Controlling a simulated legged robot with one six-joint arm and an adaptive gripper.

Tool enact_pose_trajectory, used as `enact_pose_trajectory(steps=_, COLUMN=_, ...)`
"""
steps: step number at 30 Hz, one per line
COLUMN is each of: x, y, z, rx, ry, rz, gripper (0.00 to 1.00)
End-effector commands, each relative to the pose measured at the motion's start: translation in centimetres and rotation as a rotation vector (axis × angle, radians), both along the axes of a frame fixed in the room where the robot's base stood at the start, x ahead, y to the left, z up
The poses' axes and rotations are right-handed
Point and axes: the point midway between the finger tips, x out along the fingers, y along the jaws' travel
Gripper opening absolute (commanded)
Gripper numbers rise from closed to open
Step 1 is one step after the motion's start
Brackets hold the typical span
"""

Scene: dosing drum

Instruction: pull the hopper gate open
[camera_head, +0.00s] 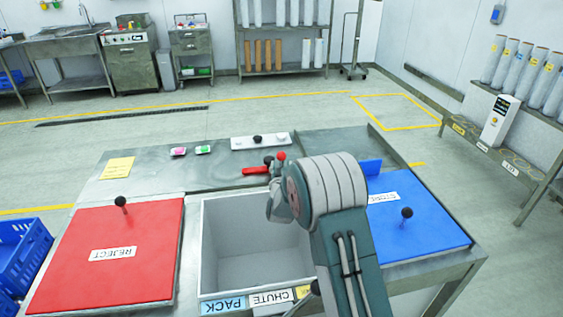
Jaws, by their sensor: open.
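No part is labelled as the hopper gate, and I cannot tell for certain which part it is. A white plate with a black knob (260,141) lies at the back of the bench. In front of it is a red lever-like piece (256,170), with a dark knob and a red knob close by, partly behind my arm. An open grey box (222,243), labelled CHUTE and PACK at its front edge, is sunk in the bench middle and looks empty. My arm reaches in from the lower right over the bench.
A red REJECT panel (112,250) with a black knob lies left, a blue panel (415,212) with a black knob right. Small pink (178,151) and green (203,149) items and a yellow note (117,168) lie behind. Blue crates (20,252) stand left. Floor behind is clear.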

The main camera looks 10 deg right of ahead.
Motion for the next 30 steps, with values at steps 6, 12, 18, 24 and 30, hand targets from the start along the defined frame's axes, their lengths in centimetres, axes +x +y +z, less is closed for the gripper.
enact_pose_trajectory(steps=6, x=2.2, y=-0.4, z=0.0, rx=0.000, ry=0.000, rz=0.000, gripper=0.60)
enact_pose_trajectory(steps=12, x=2.6, y=-0.5, z=0.0, rx=0.000, ry=0.000, rz=0.000, gripper=0.60)
enact_pose_trajectory(steps=18, x=2.6, y=-0.5, z=0.0, rx=0.000, ry=0.000, rz=0.000, gripper=0.38)
enact_pose_trajectory(steps=24, x=2.6, y=-0.5, z=0.1, rx=0.000, ry=-0.001, rz=0.001, gripper=0.00)
enact_pose_trajectory(steps=30, x=2.6, y=-0.4, z=0.2, rx=-0.001, ry=-0.003, rz=0.001, gripper=0.00)
